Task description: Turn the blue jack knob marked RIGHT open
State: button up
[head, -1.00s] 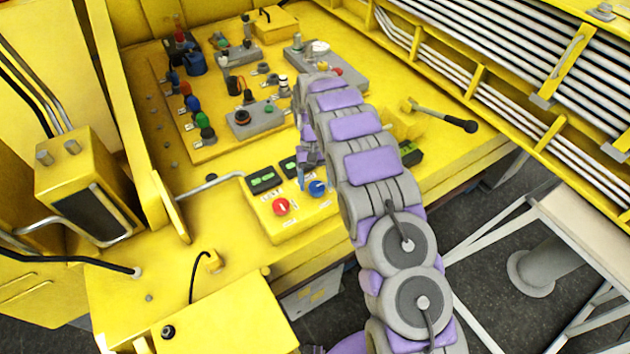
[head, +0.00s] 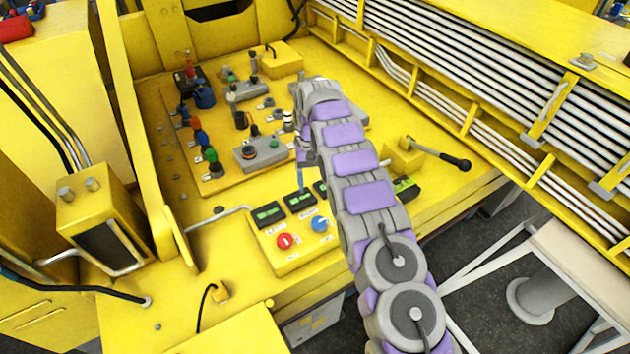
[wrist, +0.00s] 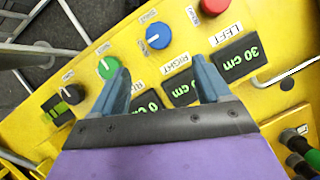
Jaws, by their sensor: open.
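The blue knob (head: 320,224) sits on the yellow control box, right of the red knob (head: 285,241). In the wrist view the blue knob (wrist: 158,36) has a white pointer line and lies beyond the fingertips. A RIGHT label (wrist: 191,15) is partly legible beside it. My gripper (wrist: 162,78) is open and empty, with its two blue-grey fingers apart and not touching the knob. In the head view only a blue finger of my gripper (head: 300,178) shows, behind the knob, over the displays; my arm hides the rest.
Digital displays (wrist: 238,58) lie beside the knobs. Several joysticks and colored knobs stand on the panel behind (head: 200,140). A black-handled lever (head: 440,153) is right of my arm.

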jog(key=p+v, duration=0.4)
jog(key=p, duration=0.7)
jog(key=shift+r+p, duration=0.2)
jog(key=shift+p, duration=0.15)
jog(key=shift+p, duration=0.5)
jog(key=shift+w, duration=0.1)
